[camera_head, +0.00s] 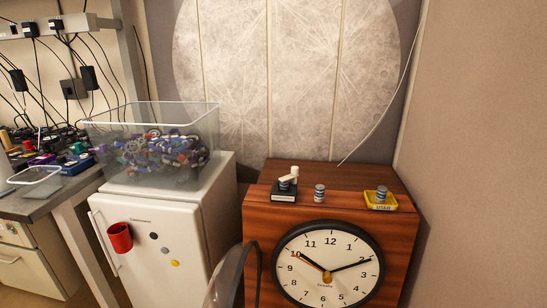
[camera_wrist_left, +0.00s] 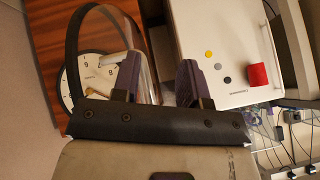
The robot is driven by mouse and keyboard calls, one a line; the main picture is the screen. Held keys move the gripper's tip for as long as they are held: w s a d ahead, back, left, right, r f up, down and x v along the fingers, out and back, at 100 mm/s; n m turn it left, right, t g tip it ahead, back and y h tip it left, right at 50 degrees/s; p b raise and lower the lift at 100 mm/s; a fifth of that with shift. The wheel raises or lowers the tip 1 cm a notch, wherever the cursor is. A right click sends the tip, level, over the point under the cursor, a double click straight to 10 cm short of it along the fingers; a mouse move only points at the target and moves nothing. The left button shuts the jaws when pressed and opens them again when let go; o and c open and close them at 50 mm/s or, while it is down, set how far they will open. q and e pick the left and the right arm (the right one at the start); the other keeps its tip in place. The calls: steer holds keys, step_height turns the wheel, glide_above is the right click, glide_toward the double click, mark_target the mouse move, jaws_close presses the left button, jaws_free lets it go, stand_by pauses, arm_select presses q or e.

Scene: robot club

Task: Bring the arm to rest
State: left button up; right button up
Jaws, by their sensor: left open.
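My left gripper (camera_wrist_left: 160,78) shows in the left wrist view, its two dark purple fingers apart with nothing seen between them. It does not show in the head view. A clear domed cover with a dark rim (camera_head: 232,278) stands out at the left of the clock (camera_head: 330,264) in the head view. In the wrist view the cover's rim (camera_wrist_left: 73,40) curves beside the left finger; I cannot tell whether they touch. The clock face (camera_wrist_left: 95,68) is partly hidden there. My right gripper is in neither view.
The clock sits in a wooden cabinet (camera_head: 408,232) bearing small coil-like parts and a yellow tray (camera_head: 380,206). Left of it, a white fridge (camera_head: 150,220) carries a red cup (camera_head: 119,238), magnets and a clear bin (camera_head: 100,135) of parts. A cluttered bench (camera_head: 45,205) stands farther left.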

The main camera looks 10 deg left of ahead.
arm_select(q)
steer(key=s+d+r+n+g+h+p, duration=0.1)
steer(key=s+d+r+g+p, duration=0.15)
steer(key=s+p, duration=0.35)
steer(key=s+d+r+g+h+p, duration=0.1)
steer(key=s+d+r+p, duration=0.1)
steer(key=s+d+p, duration=0.35)
step_height(320, 180, up, 37)
steer(key=s+a+p, duration=0.1)
steer(key=a+p, duration=0.1)
steer(key=p, duration=3.3)
steer(key=shift+s, duration=0.4)
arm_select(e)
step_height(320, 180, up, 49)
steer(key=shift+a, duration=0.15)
